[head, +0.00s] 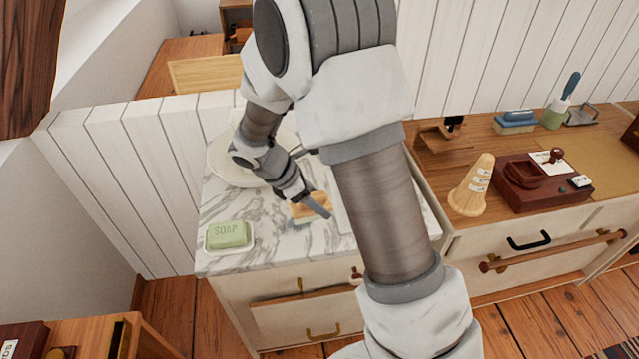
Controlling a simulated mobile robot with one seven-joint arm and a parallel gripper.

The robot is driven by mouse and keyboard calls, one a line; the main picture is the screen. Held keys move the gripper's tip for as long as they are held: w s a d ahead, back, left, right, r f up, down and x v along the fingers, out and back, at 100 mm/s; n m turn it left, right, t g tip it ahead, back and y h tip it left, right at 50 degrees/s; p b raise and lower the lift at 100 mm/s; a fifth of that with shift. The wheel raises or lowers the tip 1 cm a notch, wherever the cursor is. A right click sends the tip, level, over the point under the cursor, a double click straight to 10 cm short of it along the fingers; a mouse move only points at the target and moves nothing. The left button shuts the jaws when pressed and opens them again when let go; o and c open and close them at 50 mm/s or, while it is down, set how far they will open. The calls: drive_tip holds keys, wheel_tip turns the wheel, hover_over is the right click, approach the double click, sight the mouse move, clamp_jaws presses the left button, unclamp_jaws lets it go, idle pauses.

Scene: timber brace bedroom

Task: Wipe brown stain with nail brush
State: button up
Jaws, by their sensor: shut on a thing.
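My gripper (314,204) is shut on a small tan nail brush (299,212) over the marble counter top (275,245). The brush is low, at or just above the marble; I cannot tell whether it touches. The gripper fingers cover part of the brush. I see no brown stain; my arm and gripper hide part of the counter.
Green soap (228,235) sits in a white dish at the counter's front left. A white basin (228,168) stands behind my gripper. On the right wooden top are a tan cone (473,186), a dark red box (540,185) and a blue brush-like item (515,121).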

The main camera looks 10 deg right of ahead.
sight(318, 194)
drive_tip(key=shift+r+p, duration=0.95)
drive_tip(key=shift+r, duration=0.55)
